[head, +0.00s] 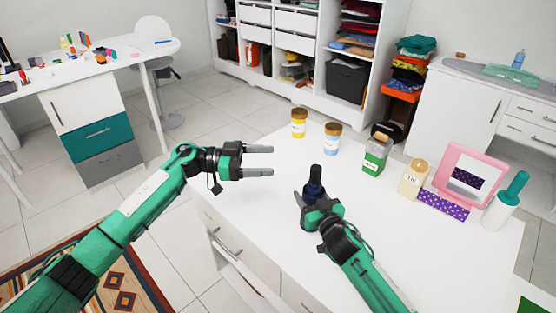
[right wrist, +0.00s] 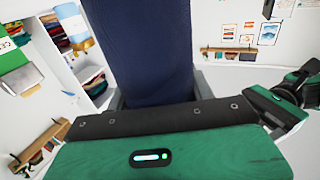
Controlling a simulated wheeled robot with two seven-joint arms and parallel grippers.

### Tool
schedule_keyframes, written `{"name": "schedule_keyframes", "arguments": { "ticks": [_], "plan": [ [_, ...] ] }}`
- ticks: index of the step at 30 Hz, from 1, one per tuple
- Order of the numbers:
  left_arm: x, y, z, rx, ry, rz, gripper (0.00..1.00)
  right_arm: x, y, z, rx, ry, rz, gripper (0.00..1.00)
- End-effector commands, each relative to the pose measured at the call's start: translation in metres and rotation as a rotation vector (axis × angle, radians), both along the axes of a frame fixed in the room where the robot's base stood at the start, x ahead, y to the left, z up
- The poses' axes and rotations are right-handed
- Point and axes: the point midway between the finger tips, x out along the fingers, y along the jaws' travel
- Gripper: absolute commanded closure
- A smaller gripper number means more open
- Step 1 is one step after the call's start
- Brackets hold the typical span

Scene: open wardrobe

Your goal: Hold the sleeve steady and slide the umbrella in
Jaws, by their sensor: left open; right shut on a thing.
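A navy cloth sleeve (head: 312,191) stands upright at the near part of the white table. My right gripper (head: 313,206) is shut on it and hides much of it. In the right wrist view the sleeve (right wrist: 145,50) fills the middle as a broad navy surface between my fingers. A dark, narrower handle-like top (head: 315,173) rises above the sleeve, apparently the umbrella's; how deep it sits is hidden. My left gripper (head: 272,160) is open and empty, left of and slightly above the sleeve in the head view, apart from it.
The white table (head: 400,240) holds a yellow jar (head: 299,123), a blue jar (head: 331,138), a green-labelled bottle (head: 376,155), a beige bottle (head: 413,179), a pink-framed mirror (head: 469,174) and a white bottle with a teal top (head: 506,203). The table's front right is clear.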

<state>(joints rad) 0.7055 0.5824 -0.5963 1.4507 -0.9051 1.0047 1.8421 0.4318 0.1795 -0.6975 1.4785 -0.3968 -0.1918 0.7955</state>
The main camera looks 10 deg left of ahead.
Motion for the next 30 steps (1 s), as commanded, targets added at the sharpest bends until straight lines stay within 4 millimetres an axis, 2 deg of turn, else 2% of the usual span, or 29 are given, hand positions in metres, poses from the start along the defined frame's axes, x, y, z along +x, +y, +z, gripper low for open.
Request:
{"name": "schedule_keyframes", "arguments": {
  "ticks": [9,10,13,23,26,30],
  "plan": [
    [-0.001,0.004,0.0,-0.001,0.001,-0.001,0.26,0.0,0.0,0.0,0.001,-0.001,0.0,0.69],
    [-0.001,0.004,0.0,0.0,0.0,-0.001,0.26,0.0,0.0,0.0,0.001,-0.001,0.0,0.41],
    [-0.001,0.003,0.0,0.0,0.0,-0.001,0.26,0.0,0.0,0.0,0.001,-0.001,0.0,0.21],
    [-0.001,0.003,0.0,0.0,0.0,-0.001,0.26,-0.002,-0.001,0.0,0.0,0.0,0.0,0.21],
    [-0.001,0.003,0.0,0.0,0.0,-0.001,0.26,-0.008,-0.005,0.0,0.0,0.0,0.0,0.21],
    [-0.001,0.003,0.0,0.0,0.0,-0.001,0.26,-0.027,-0.016,-0.001,-0.001,-0.001,0.001,0.21]
  ]
}}
